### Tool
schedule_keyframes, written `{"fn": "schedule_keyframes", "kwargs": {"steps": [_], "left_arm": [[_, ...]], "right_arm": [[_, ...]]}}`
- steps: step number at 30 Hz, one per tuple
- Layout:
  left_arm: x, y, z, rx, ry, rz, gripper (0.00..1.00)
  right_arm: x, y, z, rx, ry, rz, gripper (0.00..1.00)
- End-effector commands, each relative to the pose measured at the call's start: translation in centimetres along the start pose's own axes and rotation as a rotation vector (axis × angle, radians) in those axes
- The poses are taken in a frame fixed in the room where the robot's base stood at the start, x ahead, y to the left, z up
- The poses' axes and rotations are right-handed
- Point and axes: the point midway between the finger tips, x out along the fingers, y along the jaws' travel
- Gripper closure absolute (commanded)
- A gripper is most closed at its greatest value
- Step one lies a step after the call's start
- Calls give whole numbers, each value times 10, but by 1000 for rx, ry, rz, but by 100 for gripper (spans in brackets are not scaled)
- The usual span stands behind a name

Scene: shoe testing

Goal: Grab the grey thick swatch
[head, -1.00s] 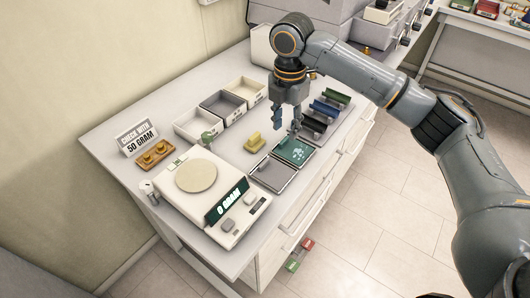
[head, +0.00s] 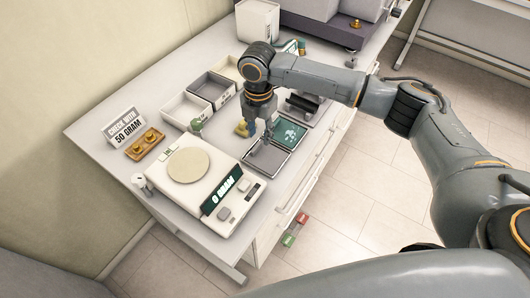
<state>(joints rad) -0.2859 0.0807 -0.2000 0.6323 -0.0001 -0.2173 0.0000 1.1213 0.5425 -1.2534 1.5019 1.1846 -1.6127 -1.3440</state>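A flat grey piece (head: 266,161) lies in the shallow tray nearest the scale on the bench's right side; its thickness is hard to judge, so I cannot say for certain that it is the grey thick swatch. My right gripper (head: 260,137) points down just behind it, with its fingers apart and nothing visible between them. Whether the fingertips touch the tray is unclear. A teal swatch (head: 290,133) lies in the tray just behind and to the right. My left gripper is not in view.
A scale (head: 195,196) reading 0 GRAM stands in front left. Open bins (head: 187,110) stand behind left, near a "50 GRAM" sign (head: 125,128). Dark swatches (head: 302,104) are partly hidden by my arm.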

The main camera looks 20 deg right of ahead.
Motion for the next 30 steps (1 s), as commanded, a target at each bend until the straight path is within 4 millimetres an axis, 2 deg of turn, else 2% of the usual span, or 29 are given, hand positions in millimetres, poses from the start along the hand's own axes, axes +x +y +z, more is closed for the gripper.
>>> {"fn": "schedule_keyframes", "kwargs": {"steps": [1, 6, 10, 14, 17, 20, 30], "left_arm": [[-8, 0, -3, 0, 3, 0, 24], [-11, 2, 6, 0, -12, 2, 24], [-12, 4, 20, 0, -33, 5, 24], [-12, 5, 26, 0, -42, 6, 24], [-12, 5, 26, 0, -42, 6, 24], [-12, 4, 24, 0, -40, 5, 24], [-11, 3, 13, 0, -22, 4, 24]], "right_arm": [[5, -2, -2, 0, 2, -4, 63], [27, -2, -1, 0, 1, -2, 63], [32, -1, -1, -1, 0, -1, 63], [32, -1, -1, -1, 0, 0, 63], [31, -1, -1, -1, 0, 0, 80], [31, -1, -1, -1, 0, 0, 100], [31, -1, -1, 0, 0, 0, 100]]}}
